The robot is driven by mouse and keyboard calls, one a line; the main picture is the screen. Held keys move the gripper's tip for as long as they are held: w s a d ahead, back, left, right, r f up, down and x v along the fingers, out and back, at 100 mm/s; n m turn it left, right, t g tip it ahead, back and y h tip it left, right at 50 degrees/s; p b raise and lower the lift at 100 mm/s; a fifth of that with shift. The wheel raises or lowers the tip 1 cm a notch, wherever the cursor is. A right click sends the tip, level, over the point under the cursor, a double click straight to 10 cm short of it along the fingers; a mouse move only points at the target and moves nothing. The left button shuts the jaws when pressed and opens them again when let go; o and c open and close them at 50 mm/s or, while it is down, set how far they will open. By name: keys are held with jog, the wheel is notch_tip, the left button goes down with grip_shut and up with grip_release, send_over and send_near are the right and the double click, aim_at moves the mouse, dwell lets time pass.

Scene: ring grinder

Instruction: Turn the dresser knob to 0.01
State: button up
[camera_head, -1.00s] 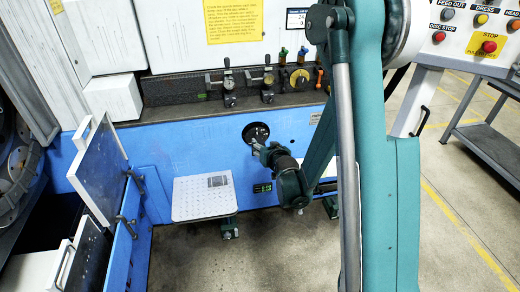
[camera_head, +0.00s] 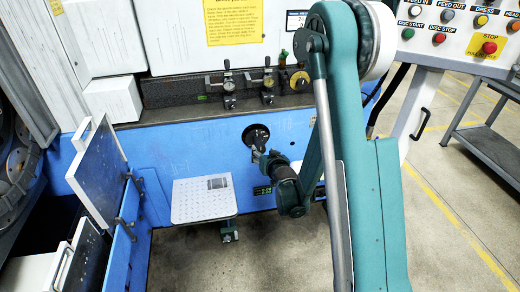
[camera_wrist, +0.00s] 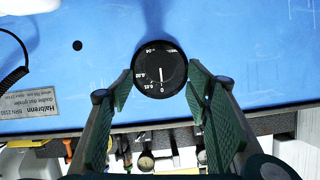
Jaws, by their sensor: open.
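The dresser knob (camera_wrist: 160,68) is a round black dial on the blue machine front. It has white numerals and a white line that points toward the 0 mark, with the 0.01 mark just left of it in the wrist view. The knob also shows in the head view (camera_head: 256,134), with its lower part behind my gripper (camera_head: 262,157). In the wrist view my gripper (camera_wrist: 160,82) is open, with one green-padded finger on each side of the knob. Whether the pads touch its rim I cannot tell.
Several small valves and levers (camera_head: 268,84) line the ledge above the blue panel. A perforated light plate (camera_head: 203,200) sits below left of the knob. A button console (camera_head: 450,35) stands at right. A maker's plate (camera_wrist: 28,106) shows in the wrist view.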

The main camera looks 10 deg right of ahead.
aim_at(261, 149)
jog(key=shift+p+x, duration=0.45)
jog(key=shift+x, duration=0.6)
jog(key=shift+b+x, duration=0.55)
jog(key=shift+x, duration=2.15)
jog(key=c, duration=0.9)
